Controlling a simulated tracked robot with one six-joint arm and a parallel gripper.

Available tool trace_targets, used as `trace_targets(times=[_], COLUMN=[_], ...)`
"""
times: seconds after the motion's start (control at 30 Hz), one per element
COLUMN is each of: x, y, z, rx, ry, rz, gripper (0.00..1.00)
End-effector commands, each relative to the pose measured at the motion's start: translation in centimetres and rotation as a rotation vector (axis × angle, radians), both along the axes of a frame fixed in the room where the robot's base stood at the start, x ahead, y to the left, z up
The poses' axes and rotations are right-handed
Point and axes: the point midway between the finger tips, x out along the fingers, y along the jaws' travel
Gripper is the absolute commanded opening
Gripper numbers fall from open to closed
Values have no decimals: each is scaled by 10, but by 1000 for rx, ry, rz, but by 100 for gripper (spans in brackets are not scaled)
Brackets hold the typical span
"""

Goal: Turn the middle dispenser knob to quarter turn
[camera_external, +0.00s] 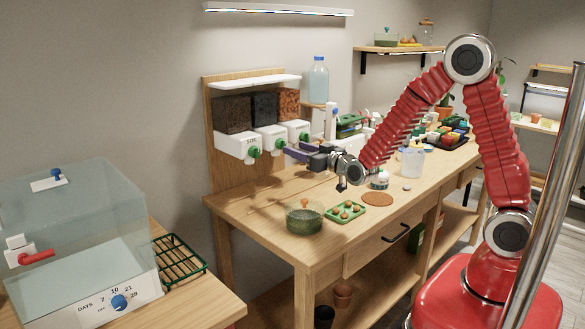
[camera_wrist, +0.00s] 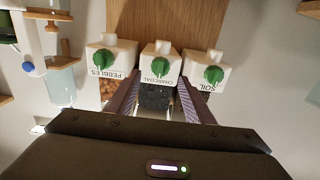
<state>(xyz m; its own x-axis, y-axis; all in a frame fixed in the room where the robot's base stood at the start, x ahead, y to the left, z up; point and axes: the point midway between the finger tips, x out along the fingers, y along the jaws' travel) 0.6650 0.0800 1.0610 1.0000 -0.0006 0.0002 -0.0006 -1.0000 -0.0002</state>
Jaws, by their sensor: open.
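Three white dispensers hang on a wooden board. The middle dispenser, labelled CHARCOAL, shows upside down in the wrist view (camera_wrist: 153,70), with its green knob (camera_wrist: 160,48) facing me. The same middle knob shows in the external view (camera_external: 281,143). Soil (camera_wrist: 213,74) and pebbles (camera_wrist: 98,55) knobs sit on either side. My gripper (camera_external: 293,151) is open and empty in front of the dispensers. In the wrist view my two fingers (camera_wrist: 160,80) point at the middle dispenser, one to each side of it. Contact with the knob cannot be told.
On the bench below are a lidded glass bowl (camera_external: 304,217), a green tray (camera_external: 345,212) with several round items and a round brown mat (camera_external: 378,199). A blue-capped bottle (camera_external: 318,80) stands right of the dispensers. A clear tank (camera_external: 80,230) is at left.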

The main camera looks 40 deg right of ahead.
Motion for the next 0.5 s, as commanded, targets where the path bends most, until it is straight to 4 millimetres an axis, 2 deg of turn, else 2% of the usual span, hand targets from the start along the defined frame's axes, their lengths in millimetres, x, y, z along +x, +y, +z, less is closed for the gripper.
trace_targets(times=[0.3,0.5], x=[44,56], y=[0,0], z=[0,-1], rx=[0,-1], ry=[1,1], rz=[0,0], gripper=[48,48])
